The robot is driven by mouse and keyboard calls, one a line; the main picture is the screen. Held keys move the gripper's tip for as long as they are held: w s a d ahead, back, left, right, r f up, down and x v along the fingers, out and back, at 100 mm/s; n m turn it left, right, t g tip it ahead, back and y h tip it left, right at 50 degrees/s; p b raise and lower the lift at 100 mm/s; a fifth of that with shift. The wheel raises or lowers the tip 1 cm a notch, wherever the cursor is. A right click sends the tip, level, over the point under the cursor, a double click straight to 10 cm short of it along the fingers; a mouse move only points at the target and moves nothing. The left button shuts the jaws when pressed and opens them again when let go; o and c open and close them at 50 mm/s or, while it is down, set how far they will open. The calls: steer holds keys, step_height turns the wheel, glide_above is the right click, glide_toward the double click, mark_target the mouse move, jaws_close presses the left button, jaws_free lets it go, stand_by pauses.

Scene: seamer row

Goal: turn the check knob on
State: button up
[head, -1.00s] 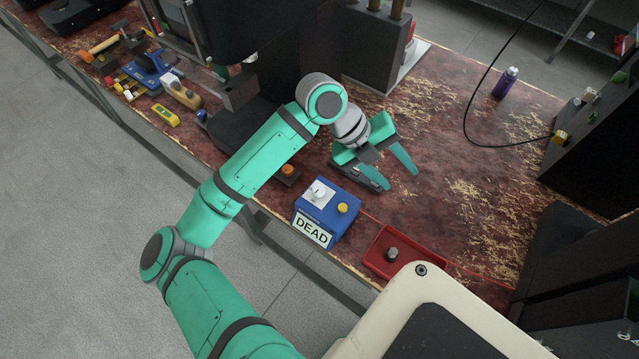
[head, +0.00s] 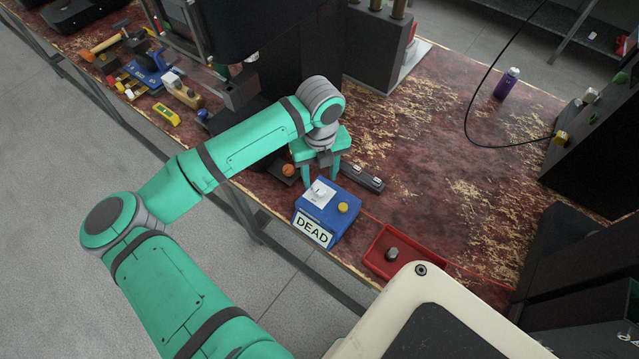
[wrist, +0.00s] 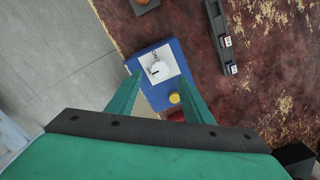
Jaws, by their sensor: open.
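The blue box (head: 345,224) with the "DEAD" label sits near the front edge of the bench. The white check knob (head: 318,190) is on a white plate on its top, and a yellow button (head: 342,208) is beside it. In the wrist view the knob (wrist: 158,69) lies ahead of and between the fingers. My gripper (head: 319,185) is open and empty, pointing down, with its fingertips close by the knob plate. I cannot tell whether a finger touches the box (wrist: 148,52).
An orange button on a dark base (head: 287,170) is just left of the box. A dark bar with switches (head: 362,178) lies behind it. A red tray (head: 378,262) holding a grey piece (head: 391,254) is to the right.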

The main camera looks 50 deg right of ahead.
mark_target(319, 189)
step_height(319, 189, down, 4)
steer(key=shift+r, duration=0.1)
steer(key=shift+w+f, duration=0.2)
steer(key=shift+f, duration=0.4)
steer(key=shift+s+d, duration=0.15)
steer(key=shift+s, duration=0.1)
steer(key=shift+w+a, duration=0.15)
steer(key=shift+a, duration=0.05)
steer(key=c, duration=1)
